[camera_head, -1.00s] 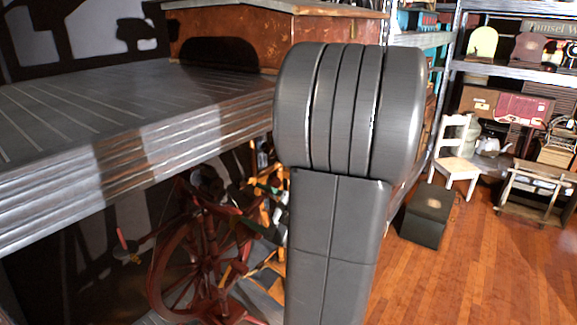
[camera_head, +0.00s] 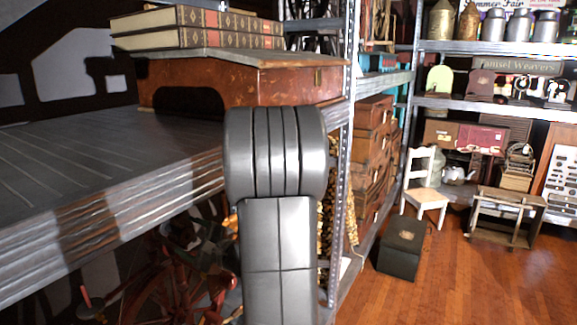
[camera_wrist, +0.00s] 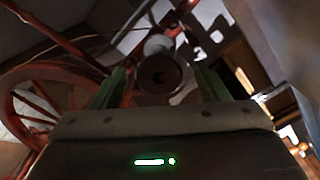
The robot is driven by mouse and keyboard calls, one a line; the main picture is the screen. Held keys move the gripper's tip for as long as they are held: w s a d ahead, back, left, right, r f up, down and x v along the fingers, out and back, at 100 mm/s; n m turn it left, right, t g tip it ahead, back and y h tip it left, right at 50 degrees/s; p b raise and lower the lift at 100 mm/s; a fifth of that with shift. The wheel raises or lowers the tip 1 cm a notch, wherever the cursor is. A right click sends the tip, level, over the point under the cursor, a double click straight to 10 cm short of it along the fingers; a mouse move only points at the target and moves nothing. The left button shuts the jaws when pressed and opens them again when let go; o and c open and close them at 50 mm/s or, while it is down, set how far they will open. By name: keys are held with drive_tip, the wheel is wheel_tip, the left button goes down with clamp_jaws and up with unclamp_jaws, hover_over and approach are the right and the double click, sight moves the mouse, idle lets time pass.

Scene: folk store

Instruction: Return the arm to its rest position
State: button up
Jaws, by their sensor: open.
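My arm's grey links stand in the middle of the head view, in front of the metal shelf (camera_head: 120,165). My gripper (camera_wrist: 160,85) shows only in the wrist view, with its two green fingers apart. Between and beyond the fingers is a dark round end of some object (camera_wrist: 160,74), which I cannot identify; I see no contact with it. The red spinning wheel (camera_wrist: 35,100) is at the left of the wrist view. In the head view the spinning wheel (camera_head: 165,290) is under the shelf, partly hidden by my arm.
A brown wooden box (camera_head: 235,82) with books (camera_head: 200,38) on it stands on the shelf. A shelf post (camera_head: 343,170) is close to the right of my arm. A dark box (camera_head: 403,250), a white chair (camera_head: 424,188) and clear wooden floor (camera_head: 480,285) lie further right.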

idle(0.4)
drive_tip(key=b+v, duration=0.2)
drive_tip(key=v, duration=1.1)
drive_tip(key=p+x, duration=0.2)
drive_tip(key=x, duration=1.1)
drive_tip(key=shift+d, duration=0.2)
drive_tip(key=p+v, duration=0.1)
drive_tip(key=v, duration=0.5)
drive_tip(key=shift+s+d+p, duration=0.1)
drive_tip(key=shift+s+p, duration=0.05)
drive_tip(key=shift+p, duration=0.25)
drive_tip(key=shift+s+d, duration=0.35)
drive_tip(key=shift+d, duration=0.15)
